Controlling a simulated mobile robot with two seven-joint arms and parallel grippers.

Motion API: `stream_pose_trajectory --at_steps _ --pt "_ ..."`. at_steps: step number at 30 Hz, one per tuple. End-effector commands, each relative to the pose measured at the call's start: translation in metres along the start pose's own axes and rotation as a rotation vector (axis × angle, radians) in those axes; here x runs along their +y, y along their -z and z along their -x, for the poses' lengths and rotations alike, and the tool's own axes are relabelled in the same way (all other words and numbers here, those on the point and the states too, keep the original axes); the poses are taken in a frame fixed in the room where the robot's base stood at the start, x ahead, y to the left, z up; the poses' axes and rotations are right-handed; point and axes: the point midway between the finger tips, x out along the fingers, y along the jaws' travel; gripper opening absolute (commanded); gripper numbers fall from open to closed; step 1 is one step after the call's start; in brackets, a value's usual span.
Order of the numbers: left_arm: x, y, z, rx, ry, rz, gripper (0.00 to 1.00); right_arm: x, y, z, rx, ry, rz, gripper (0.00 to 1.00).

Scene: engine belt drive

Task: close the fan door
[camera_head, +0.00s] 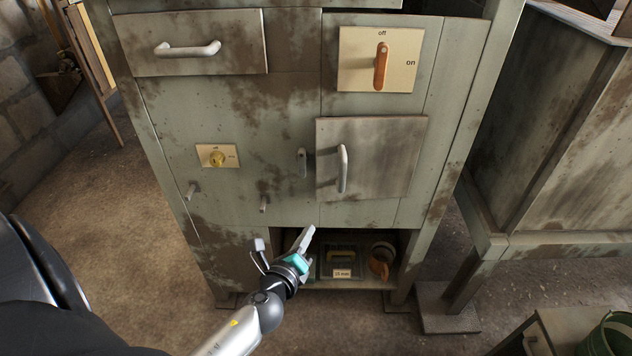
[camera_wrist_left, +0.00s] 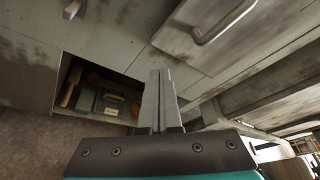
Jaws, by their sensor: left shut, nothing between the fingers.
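The fan door cannot be told for certain by a label; the likely one is the grey square door (camera_head: 385,170) with a pale upright handle (camera_head: 343,168), on the cabinet's right half. It lies nearly flat with the front; I cannot tell whether a small gap is left. Its handle (camera_wrist_left: 222,22) also shows at the top of the left wrist view. My left gripper (camera_head: 308,234) is shut and empty, below and left of the door and apart from it, in front of the open lower bay. Its closed fingers (camera_wrist_left: 158,78) show in the wrist view. My right gripper is out of view.
Above the door is an orange switch (camera_head: 381,66) marked off and on. A drawer (camera_head: 137,48) is at upper left, a small yellow knob (camera_head: 217,158) below it. The open bay holds a labelled tray (camera_head: 327,270) and an orange-brown item (camera_head: 378,268). Another cabinet (camera_head: 555,140) stands right.

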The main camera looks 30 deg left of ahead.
Motion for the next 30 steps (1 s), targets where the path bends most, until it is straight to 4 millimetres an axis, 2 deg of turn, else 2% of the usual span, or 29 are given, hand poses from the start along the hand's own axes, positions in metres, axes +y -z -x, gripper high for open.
stream_pose_trajectory --at_steps 4,9,15,18,23,30 --pt "-0.020 0.006 -0.001 -0.116 -0.099 -0.277 0.00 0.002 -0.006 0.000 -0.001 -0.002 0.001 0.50" --pt "-0.049 0.001 0.009 -0.258 -0.196 -0.542 0.00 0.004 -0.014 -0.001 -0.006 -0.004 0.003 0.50" --pt "-0.072 -0.007 0.022 -0.367 -0.266 -0.697 0.00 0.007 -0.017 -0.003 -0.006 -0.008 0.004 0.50" --pt "-0.075 -0.010 0.023 -0.387 -0.279 -0.722 0.00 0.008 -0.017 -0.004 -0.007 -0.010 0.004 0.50" --pt "-0.073 -0.016 0.010 -0.390 -0.281 -0.725 0.00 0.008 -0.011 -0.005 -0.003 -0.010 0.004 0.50" --pt "-0.067 -0.035 -0.029 -0.391 -0.280 -0.723 0.00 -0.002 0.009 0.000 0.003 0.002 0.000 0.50"
